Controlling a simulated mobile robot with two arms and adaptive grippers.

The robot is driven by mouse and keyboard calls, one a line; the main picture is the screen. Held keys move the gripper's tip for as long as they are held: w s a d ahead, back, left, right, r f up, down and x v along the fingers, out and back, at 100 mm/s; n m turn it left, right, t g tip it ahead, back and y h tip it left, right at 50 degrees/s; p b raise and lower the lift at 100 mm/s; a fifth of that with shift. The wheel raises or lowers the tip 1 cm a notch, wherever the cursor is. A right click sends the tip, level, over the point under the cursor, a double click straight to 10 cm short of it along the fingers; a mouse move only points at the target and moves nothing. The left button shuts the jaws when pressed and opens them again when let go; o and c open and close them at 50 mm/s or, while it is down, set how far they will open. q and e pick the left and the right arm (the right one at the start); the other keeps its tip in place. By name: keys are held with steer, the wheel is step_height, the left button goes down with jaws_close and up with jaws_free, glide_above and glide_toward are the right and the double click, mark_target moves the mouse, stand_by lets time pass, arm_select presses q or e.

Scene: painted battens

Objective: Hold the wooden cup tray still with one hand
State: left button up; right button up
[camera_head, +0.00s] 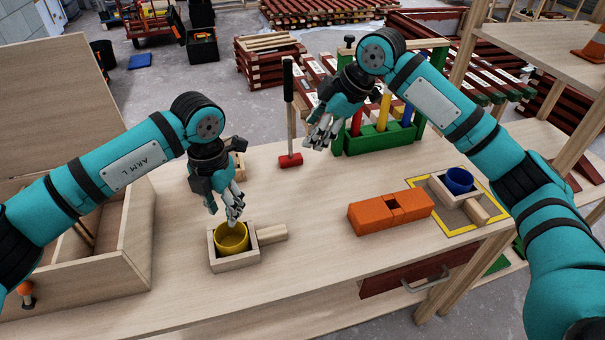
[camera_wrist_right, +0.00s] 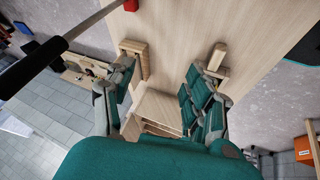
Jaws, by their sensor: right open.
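A wooden cup tray (camera_head: 222,266) with a short handle (camera_head: 272,234) stands on the bench with a yellow cup (camera_head: 231,240) in it. My left gripper (camera_head: 233,219) reaches down at the yellow cup's far rim; whether its fingers grip the rim is unclear. A second wooden cup tray (camera_head: 440,190) holds a blue cup (camera_head: 459,181) inside a yellow outline (camera_head: 445,236) at the right. My right gripper (camera_head: 320,138) is open and empty above the bench, far from both trays. Its spread fingers (camera_wrist_right: 165,100) show in the right wrist view.
An orange block (camera_head: 365,218) lies between the trays. A red-headed hammer (camera_head: 290,160) stands behind, beside a green rack (camera_head: 375,140) of coloured pieces. An open wooden box (camera_head: 125,240) is at the left. A wooden piece (camera_head: 238,165) is partly hidden behind my left gripper. The front middle is clear.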

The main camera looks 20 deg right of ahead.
steer(key=s+a+f+n+g, duration=0.2)
steer(key=s+a+f+g, duration=0.25)
steer(key=s, duration=0.25)
glide_toward(275, 230)
steer(key=x, duration=1)
steer(key=shift+f, duration=0.1)
steer(key=shift+c, duration=0.4)
jaws_close()
arm_select(q)
steer(key=n, duration=0.2)
steer(key=a+r+n, duration=0.1)
steer(key=n, duration=0.1)
steer(key=r+n, duration=0.1)
steer(key=n, duration=0.2)
steer(key=shift+s+a, duration=0.35)
steer(key=shift+a, duration=0.05)
steer(key=shift+c, duration=0.3)
steer(key=f+n, duration=0.1)
steer(key=f, duration=0.2)
steer(key=f+n, duration=0.2)
steer(key=f, duration=0.2)
steer(key=a+f+n, duration=0.1)
steer(key=f+n, duration=0.1)
steer(key=f, duration=0.1)
steer(key=shift+s+f, duration=0.25)
steer(key=shift+f, duration=0.05)
